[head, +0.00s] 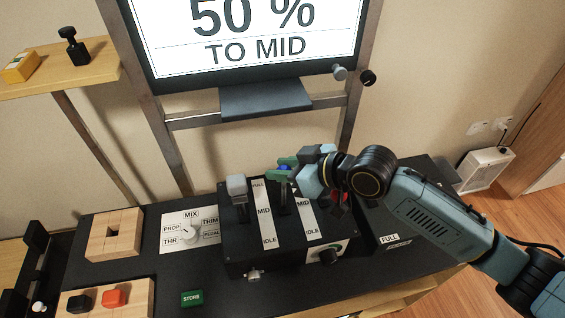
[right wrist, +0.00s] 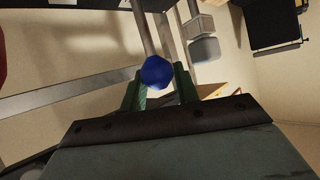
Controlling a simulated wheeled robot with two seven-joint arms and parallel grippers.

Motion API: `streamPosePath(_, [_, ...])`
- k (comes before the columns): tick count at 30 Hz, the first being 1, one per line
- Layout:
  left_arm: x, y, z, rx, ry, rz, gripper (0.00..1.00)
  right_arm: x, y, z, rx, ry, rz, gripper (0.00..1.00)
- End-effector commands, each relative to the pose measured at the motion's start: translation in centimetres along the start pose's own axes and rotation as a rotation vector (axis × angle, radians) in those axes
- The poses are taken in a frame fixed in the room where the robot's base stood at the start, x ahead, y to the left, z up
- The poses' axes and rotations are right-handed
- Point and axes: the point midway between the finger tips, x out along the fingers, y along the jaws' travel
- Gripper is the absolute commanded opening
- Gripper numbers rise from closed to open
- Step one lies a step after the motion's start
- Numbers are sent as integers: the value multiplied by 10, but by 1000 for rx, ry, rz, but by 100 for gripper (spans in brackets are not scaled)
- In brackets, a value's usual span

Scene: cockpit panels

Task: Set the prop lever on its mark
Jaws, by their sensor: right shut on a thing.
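The black lever box (head: 240,252) stands on the dark console, with white strips marked FULL, MID and IDLE. The blue-knobbed lever (head: 285,168) is the middle one; its knob is mostly hidden by my gripper in the head view. My right gripper (head: 284,167) is shut on this knob. In the right wrist view the blue knob (right wrist: 157,72) sits between the green fingers. The lever's exact place against its mark is hard to read. The screen (head: 250,40) shows "50 %" and "TO MID". My left gripper is not in view.
A grey-knobbed lever (head: 237,188) stands to the left; a red knob (head: 338,198) is partly hidden behind my right arm. A selector dial (head: 189,232), a wooden block (head: 115,234) and a green STORE label (head: 192,298) lie left of the box.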

Motion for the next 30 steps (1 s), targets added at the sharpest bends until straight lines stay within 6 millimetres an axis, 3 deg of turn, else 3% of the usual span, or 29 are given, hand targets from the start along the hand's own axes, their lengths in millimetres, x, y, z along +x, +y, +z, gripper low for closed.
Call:
streamPosePath(8, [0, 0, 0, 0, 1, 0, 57, 1, -3, 2, 7, -3, -6, 0])
streamPosePath(9, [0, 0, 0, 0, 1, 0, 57, 1, -3, 2, 7, -4, -6, 32])
streamPosePath(14, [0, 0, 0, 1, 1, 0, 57, 1, -2, 2, 5, -3, -5, 52])
streamPosePath(23, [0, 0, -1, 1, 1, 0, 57, -1, 0, 1, 2, -2, -1, 52])
streamPosePath(30, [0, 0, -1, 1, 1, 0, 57, -34, 0, 2, 0, -4, 1, 52])
